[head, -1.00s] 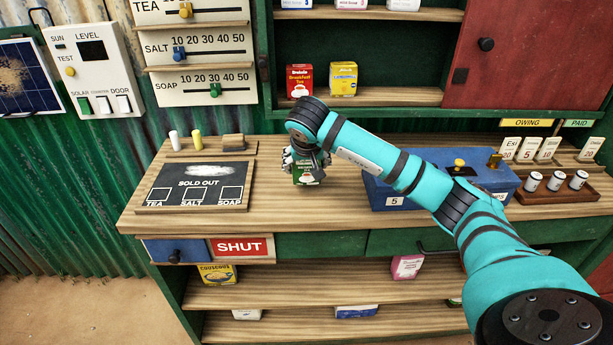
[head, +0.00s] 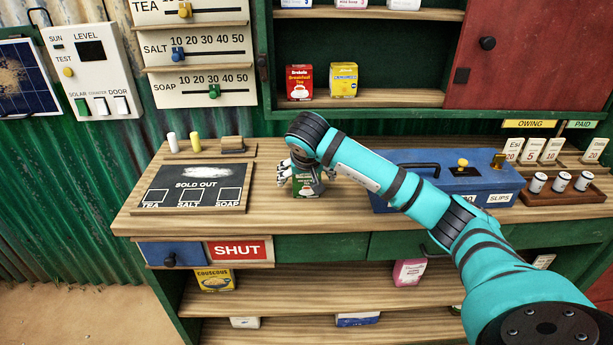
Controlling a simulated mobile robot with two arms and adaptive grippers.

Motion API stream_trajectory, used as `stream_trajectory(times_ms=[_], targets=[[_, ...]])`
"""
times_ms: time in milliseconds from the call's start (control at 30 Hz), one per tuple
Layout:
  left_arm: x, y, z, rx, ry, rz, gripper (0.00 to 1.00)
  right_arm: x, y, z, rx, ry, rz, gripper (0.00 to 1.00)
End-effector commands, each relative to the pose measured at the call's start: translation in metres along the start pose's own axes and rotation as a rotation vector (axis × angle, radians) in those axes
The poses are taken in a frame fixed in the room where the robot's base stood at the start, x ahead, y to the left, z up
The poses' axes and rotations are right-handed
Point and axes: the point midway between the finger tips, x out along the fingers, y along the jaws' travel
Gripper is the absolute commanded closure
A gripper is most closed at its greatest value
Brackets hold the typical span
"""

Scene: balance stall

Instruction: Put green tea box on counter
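The green tea box (head: 306,187) stands upright on the wooden counter (head: 345,215), right of the sold-out board. My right gripper (head: 303,178) is above and around the top of the box. Its fingers are spread, one out to the left of the box and others at its right side, so it looks open. The gripper hides the box's upper part. My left gripper is not in view.
The blue slips box (head: 440,180) stands right of the green box, behind my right arm. The sold-out board (head: 190,188) lies to the left. A red tea box (head: 299,83) and a yellow box (head: 343,80) stand on the shelf behind. The counter's front middle is clear.

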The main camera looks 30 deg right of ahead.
Motion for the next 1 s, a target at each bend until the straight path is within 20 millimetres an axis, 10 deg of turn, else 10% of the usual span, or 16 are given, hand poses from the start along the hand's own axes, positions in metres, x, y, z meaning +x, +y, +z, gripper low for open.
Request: stream_trajectory(times_ms=[333, 1000], targets=[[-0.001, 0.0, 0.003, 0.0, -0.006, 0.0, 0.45, -0.013, 0.0, -0.003, 0.0, 0.003, -0.002, 0.0], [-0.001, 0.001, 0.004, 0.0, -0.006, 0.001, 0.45, -0.121, 0.0, -0.002, 0.0, 0.001, 0.0, 0.0]])
